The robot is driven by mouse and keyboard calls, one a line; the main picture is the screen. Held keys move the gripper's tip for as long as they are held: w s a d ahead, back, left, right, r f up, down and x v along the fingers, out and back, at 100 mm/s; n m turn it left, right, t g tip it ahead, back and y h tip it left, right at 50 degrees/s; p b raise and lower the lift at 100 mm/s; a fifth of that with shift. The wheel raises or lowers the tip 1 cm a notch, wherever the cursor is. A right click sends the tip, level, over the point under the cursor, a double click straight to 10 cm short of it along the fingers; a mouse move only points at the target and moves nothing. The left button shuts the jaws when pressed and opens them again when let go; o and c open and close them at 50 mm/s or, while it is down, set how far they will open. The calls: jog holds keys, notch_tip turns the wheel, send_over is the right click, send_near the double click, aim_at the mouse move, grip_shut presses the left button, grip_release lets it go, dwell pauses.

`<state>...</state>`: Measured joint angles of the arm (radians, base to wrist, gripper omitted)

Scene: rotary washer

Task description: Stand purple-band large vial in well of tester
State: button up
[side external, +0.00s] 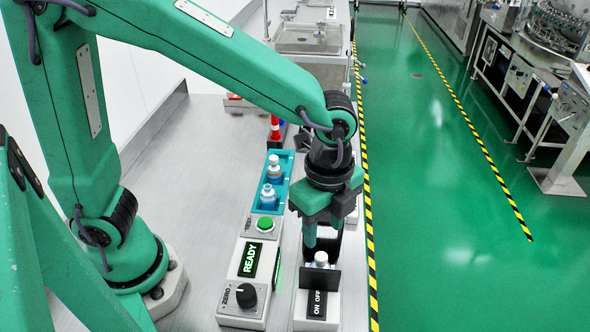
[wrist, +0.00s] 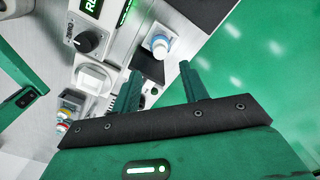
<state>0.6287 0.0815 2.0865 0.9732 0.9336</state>
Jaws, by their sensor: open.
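A white-capped vial (side external: 321,258) stands upright in a white unit marked ON OFF (side external: 302,305). In the wrist view this vial (wrist: 159,43) shows its cap and a bluish ring; I cannot make out a purple band. My gripper (side external: 321,240) points down just behind and above the vial, with its fingers apart and nothing between them. In the wrist view the gripper (wrist: 160,67) is open, and the vial lies just beyond the fingertips, apart from them. I cannot tell for certain which unit is the tester, and no empty well shows clearly.
A white box with a READY display (side external: 250,259), ZERO knob (side external: 246,295) and green button (side external: 265,223) stands close on the left. Behind it, a blue tray (side external: 284,165) holds two vials. The bench on the left is clear.

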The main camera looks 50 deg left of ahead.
jog(key=shift+a+r+n, duration=0.35)
jog(key=shift+a+n, duration=0.05)
jog(key=shift+a, duration=0.05)
jog(key=s+a+r+n+t, duration=0.2)
jog(key=s+a+r+n, duration=0.1)
jog(key=a+n, duration=0.5)
jog(key=s+a+r+n+t, duration=0.3)
jog(key=a+r+n, duration=0.2)
jog(key=a+n, duration=0.4)
jog(key=a, duration=0.3)
jog(key=shift+s+r+t, duration=0.15)
jog(key=shift+r+t, duration=0.05)
jog(key=shift+t, duration=0.1)
